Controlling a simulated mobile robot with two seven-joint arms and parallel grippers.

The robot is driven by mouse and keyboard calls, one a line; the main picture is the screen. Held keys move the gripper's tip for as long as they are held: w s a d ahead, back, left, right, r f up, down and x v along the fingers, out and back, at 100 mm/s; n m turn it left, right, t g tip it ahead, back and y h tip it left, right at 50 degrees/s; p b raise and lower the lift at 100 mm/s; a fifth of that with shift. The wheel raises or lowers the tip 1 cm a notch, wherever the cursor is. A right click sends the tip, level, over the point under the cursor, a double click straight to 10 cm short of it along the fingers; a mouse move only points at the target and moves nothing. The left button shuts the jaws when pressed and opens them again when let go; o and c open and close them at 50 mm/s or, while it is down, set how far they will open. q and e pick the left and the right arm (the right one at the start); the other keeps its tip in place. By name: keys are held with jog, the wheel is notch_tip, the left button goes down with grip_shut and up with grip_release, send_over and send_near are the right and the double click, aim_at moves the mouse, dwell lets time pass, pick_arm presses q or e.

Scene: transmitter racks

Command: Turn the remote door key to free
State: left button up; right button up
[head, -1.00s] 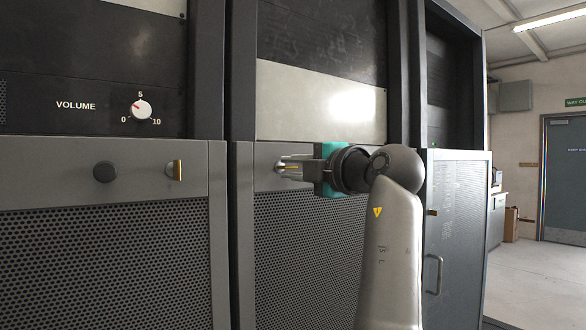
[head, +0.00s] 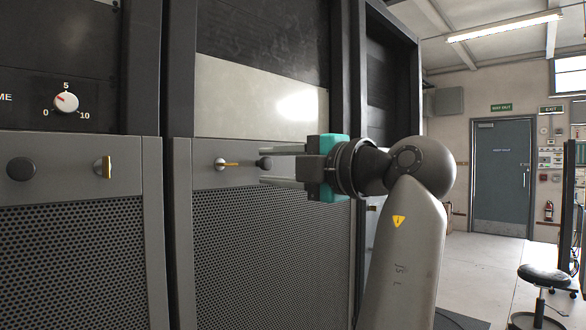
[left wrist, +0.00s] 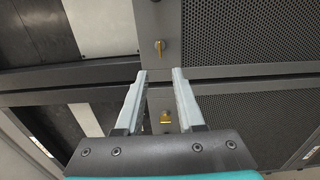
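A brass key (head: 229,164) sits in a round metal lock on the middle cabinet's grey panel, its handle lying horizontally. A second brass key (head: 104,167) stands vertically on the left cabinet, and also shows in the left wrist view (left wrist: 159,47). I see no free mark. My right gripper is not in view.
A black knob (head: 265,163) is on the middle panel near my fingertips. Another black knob (head: 21,168) and a volume dial (head: 66,102) are on the left cabinet. The floor at right is open, with a stool (head: 544,277) and a door (head: 502,172).

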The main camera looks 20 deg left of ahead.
pick_arm(q)
jog(key=shift+v, duration=2.1)
